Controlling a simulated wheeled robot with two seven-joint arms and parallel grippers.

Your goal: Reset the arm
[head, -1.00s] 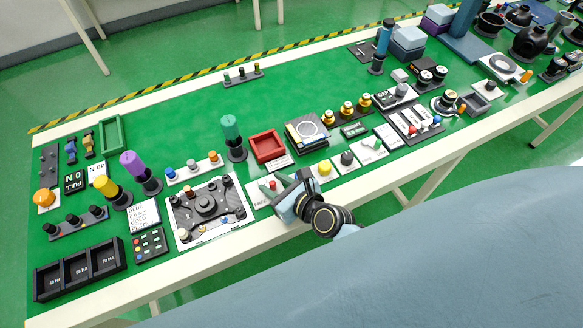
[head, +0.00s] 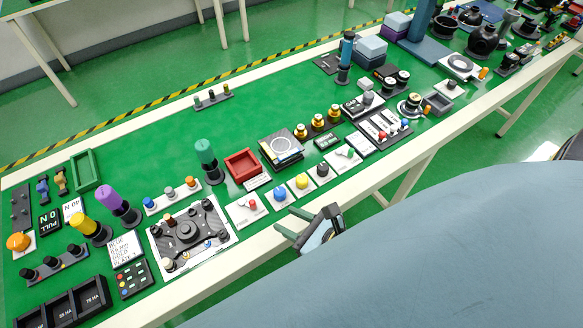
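My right gripper (head: 287,225) is at the table's front edge in the head view, in front of the row of small button and switch panels. Its two greenish fingers point left and are spread apart with nothing visible between them. The blue button (head: 280,194) and the red-knobbed switch panel (head: 251,205) lie just behind the fingers, and the gripper appears apart from them. Much of the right arm is hidden behind my large blue-grey body part at the lower right. My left gripper does not show.
The long green table (head: 150,130) holds a black panel on a white plate (head: 188,232), a red tray (head: 242,165), a green tray (head: 85,171) and a black compartment box (head: 62,308). A teal-topped post (head: 206,156) stands upright. The table's back middle is fairly clear.

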